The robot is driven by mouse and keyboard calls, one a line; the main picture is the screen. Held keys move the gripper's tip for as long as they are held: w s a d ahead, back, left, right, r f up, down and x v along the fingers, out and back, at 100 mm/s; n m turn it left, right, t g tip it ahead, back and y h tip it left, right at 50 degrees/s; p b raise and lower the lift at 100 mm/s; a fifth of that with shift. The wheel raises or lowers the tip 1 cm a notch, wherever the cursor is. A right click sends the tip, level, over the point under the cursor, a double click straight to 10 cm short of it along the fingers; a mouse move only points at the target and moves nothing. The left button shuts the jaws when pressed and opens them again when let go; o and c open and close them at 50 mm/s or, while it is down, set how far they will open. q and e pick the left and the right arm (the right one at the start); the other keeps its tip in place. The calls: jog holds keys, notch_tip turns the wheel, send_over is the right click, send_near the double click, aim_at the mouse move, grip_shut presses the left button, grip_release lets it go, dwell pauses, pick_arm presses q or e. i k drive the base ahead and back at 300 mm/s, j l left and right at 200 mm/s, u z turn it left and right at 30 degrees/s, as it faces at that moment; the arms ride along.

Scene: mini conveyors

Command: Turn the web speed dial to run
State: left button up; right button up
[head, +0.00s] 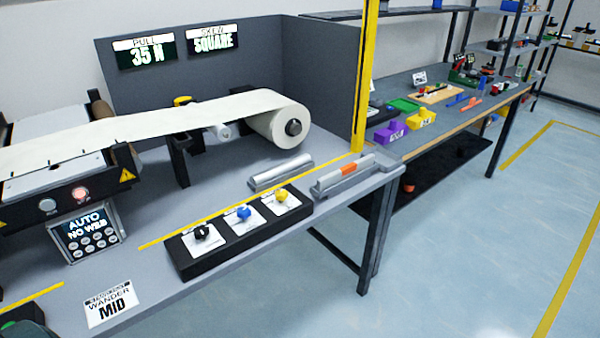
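A black panel box (180,262) lies near the front edge of the grey bench. It carries three dials on white plates: a black dial (202,232) at left, a blue dial (243,213) in the middle and a yellow dial (281,195) at right. The plate lettering is too small to read, so I cannot tell which is the web speed dial or where each one points. Neither of my grippers is in view.
Behind the panel, a wide white web roll (279,125) feeds left into a machine. Its display (84,232) reads AUTO, NO WEB. A card (109,304) reading WANDER MID lies front left. A yellow post (366,80) stands beyond.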

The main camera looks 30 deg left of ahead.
aim_at(201, 231)
jog(key=u, duration=1.25)
jog(key=j+z, duration=0.4)
jog(key=k+j+z, duration=0.15)
jog(key=j+z, duration=0.25)
jog(key=j, duration=0.15)
